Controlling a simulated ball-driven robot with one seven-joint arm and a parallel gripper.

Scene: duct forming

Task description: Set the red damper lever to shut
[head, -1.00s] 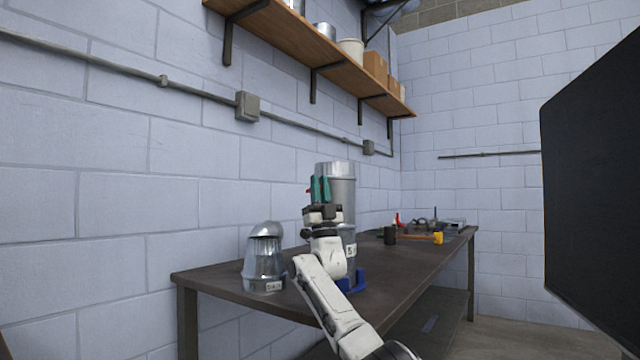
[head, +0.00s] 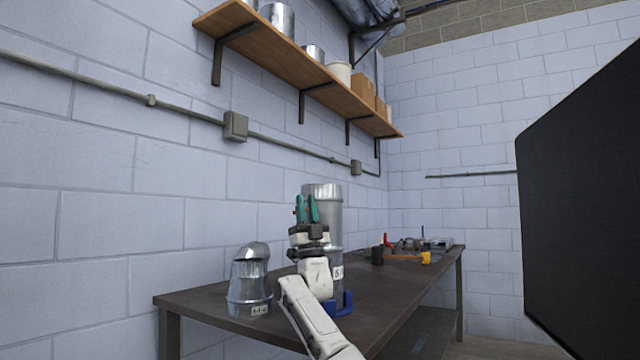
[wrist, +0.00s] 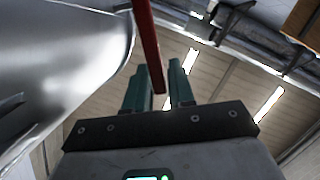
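The red damper lever (wrist: 147,45) shows in the wrist view as a slim red bar coming down from the top edge. Its lower end lies at the gap between my gripper's fingers; whether it touches either finger I cannot tell. My gripper (head: 306,198) has green fingers, which stand apart in both views, pointing up. In the wrist view my gripper (wrist: 162,72) has the curved metal duct (wrist: 55,60) close on its left. In the head view the tall upright duct (head: 332,225) stands right behind my gripper.
The duct stands on the workbench (head: 200,292) by a blue bracket (head: 346,302). A metal elbow piece (head: 249,285) stands to the left. Tools with a yellow piece (head: 426,257) lie at the far end. A shelf (head: 290,70) hangs above; a dark panel (head: 580,200) fills the right.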

